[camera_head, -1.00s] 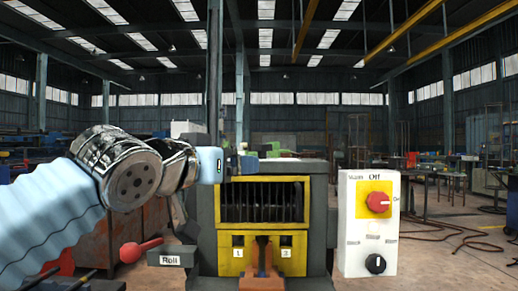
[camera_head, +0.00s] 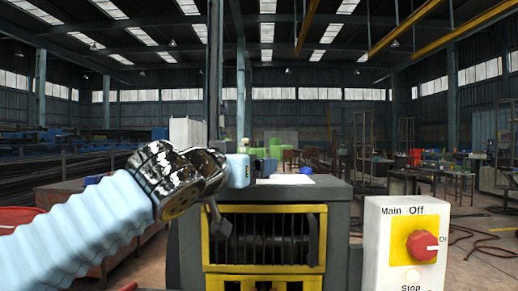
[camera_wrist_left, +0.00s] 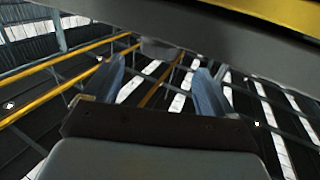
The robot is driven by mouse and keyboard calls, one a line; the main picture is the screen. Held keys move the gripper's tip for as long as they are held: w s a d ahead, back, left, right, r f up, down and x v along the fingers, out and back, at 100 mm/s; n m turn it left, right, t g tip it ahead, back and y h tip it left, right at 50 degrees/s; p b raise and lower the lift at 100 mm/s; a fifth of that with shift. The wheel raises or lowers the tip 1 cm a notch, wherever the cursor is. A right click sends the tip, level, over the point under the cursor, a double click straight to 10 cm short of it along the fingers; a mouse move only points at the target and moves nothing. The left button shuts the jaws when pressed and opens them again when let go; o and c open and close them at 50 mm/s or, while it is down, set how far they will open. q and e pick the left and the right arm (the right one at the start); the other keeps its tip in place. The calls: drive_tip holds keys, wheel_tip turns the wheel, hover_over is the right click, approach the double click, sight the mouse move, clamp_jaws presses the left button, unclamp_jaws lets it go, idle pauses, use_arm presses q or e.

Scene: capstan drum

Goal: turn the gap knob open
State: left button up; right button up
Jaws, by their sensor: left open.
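The machine (camera_head: 191,238) stands ahead, with a dark grey body and a yellow-framed barred opening (camera_head: 265,209). No knob is labelled as gap.
A white control box (camera_head: 377,236) with a red knob (camera_head: 422,245) on a yellow plate marked Main Off stands right of the machine. An orange-red rounded thing (camera_head: 18,218) lies at the left edge. The hall floor right of the box has open room and loose hoses.

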use_arm(q)
drive_tip(key=p+x, duration=0.1)
drive_tip(key=x, duration=0.3)
drive_tip(key=shift+w+d+r+p, duration=0.1)
drive_tip(key=shift+w+d+p, duration=0.1)
drive_tip(key=shift+w+p, duration=0.15)
drive_tip(key=shift+w+d, duration=0.2)
drive_tip(key=shift+w, duration=0.35)
drive_tip(key=c, duration=1.1)
drive_tip(key=shift+o, duration=0.2)
drive_tip(key=shift+w+a+f+m+g+h, duration=0.1)
drive_tip(key=shift+a+f+m+g+h, duration=0.15)
drive_tip(key=shift+m+g+h, duration=0.35)
drive_tip(key=shift+w+a+r+m+g+h, duration=0.1)
drive_tip(key=shift+m+g+h, duration=0.75)
drive_tip(key=shift+h, duration=0.75)
